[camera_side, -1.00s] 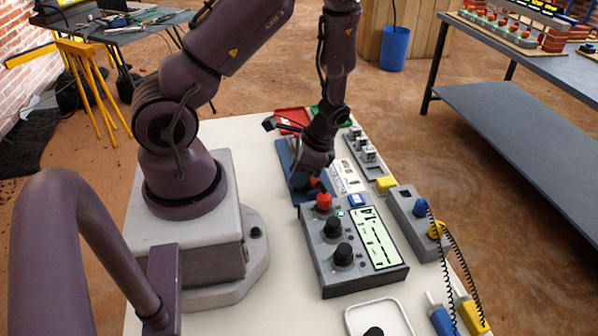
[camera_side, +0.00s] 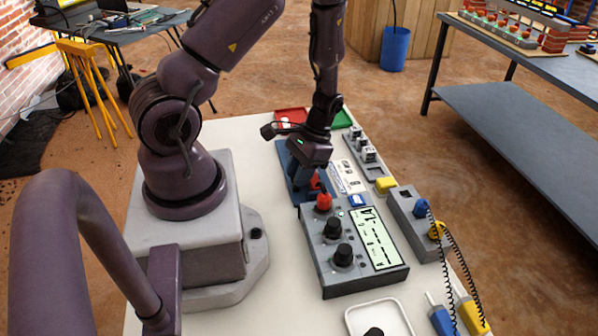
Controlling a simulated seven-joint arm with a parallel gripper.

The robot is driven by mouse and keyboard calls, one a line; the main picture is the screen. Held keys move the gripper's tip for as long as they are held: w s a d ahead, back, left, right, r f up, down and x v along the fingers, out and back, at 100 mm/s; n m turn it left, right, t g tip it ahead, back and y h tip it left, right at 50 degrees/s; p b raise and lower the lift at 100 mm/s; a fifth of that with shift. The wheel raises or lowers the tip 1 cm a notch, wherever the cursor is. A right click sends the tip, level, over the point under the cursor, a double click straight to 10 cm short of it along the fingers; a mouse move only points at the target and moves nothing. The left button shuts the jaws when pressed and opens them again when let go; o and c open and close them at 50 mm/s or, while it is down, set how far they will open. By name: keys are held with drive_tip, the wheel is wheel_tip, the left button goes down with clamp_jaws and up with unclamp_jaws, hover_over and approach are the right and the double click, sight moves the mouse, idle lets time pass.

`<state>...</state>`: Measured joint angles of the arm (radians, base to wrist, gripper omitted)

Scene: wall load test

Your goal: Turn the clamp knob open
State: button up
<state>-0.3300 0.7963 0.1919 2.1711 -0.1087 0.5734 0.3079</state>
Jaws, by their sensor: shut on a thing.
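A blue clamp fixture (camera_side: 287,163) lies on the white table, behind the grey meter box. My gripper (camera_side: 309,187) points down at the fixture's near right end. It is shut on the red clamp knob (camera_side: 315,183), which shows only in part beside the fingers. The fingers and the wrist hide most of the knob, so I cannot tell how far it is turned.
The grey meter box (camera_side: 328,270) with a red knob (camera_side: 323,202), two black knobs and a display stands close in front of my gripper. A grey socket box (camera_side: 405,205) with coiled leads is right. Red (camera_side: 291,114) and green (camera_side: 342,119) trays lie behind.

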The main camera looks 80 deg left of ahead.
drive_tip(key=shift+n+h, duration=0.4)
drive_tip(key=shift+n, duration=0.8)
drive_tip(key=o, duration=0.9)
